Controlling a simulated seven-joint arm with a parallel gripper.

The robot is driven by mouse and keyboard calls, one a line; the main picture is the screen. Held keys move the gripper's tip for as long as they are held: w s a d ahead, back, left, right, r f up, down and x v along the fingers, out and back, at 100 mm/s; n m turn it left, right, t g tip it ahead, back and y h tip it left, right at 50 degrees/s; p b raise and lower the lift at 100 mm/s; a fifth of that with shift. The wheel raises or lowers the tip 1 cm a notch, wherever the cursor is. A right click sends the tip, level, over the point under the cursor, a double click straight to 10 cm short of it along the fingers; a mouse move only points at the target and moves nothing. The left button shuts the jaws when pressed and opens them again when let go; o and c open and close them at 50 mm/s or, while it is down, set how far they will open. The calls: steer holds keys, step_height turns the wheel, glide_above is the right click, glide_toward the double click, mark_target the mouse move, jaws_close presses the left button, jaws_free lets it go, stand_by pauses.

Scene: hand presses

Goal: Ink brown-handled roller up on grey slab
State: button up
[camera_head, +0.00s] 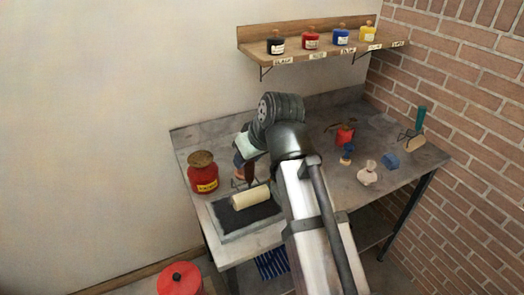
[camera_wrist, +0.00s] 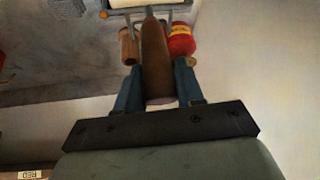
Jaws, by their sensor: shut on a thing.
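My gripper (camera_head: 245,165) is shut on the brown handle (camera_wrist: 154,60) of the roller, with a blue finger on each side of it. The roller's cream cylinder (camera_head: 250,196) lies level over the back part of the grey slab (camera_head: 252,231). I cannot tell whether it touches the slab. The slab's top has a dark, almost black surface. The cylinder looks clean and pale on the side I see. In the wrist view only its edge shows at the top, with the metal frame below it.
Right of my arm are a small red item (camera_head: 345,135), a white pouch (camera_head: 367,173), a blue block (camera_head: 390,160) and a teal-handled roller (camera_head: 415,130). A shelf (camera_head: 325,50) holds several jars above.

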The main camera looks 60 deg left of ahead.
mark_target(248, 174)
steer(key=shift+f, duration=2.95)
steer(key=shift+a, duration=0.1)
